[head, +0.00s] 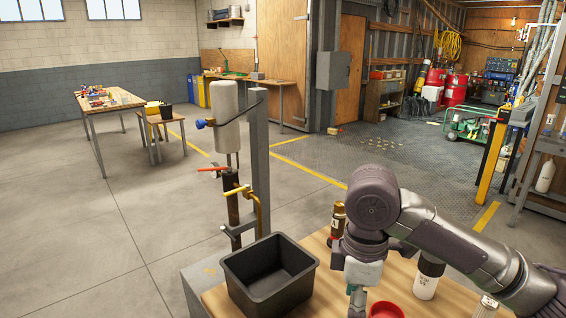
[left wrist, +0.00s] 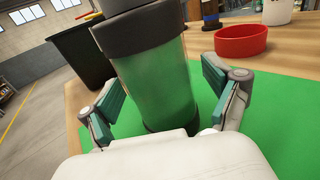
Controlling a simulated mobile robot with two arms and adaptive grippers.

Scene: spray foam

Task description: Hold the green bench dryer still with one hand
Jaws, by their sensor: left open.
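The green bench dryer (left wrist: 155,85) is an upright green cylinder with dark grey upper parts, in the middle of the left wrist view. It stands on a green mat (left wrist: 270,115). My left gripper (left wrist: 160,88) is open, with one teal-padded finger on each side of the dryer and gaps showing beside it. The dryer's far side is hidden. The head view shows neither the dryer nor the left gripper. In the head view my right gripper (head: 357,297) points down at the bottom edge, over the wooden bench; its fingertips are cut off, so its opening cannot be read.
A black bin (head: 270,283) stands on the bench (head: 322,255) to the left; it also shows in the left wrist view (left wrist: 75,50). A red bowl (head: 385,310) lies right of the right gripper. An amber bottle (head: 338,220) and a white bottle (head: 428,277) stand further back.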

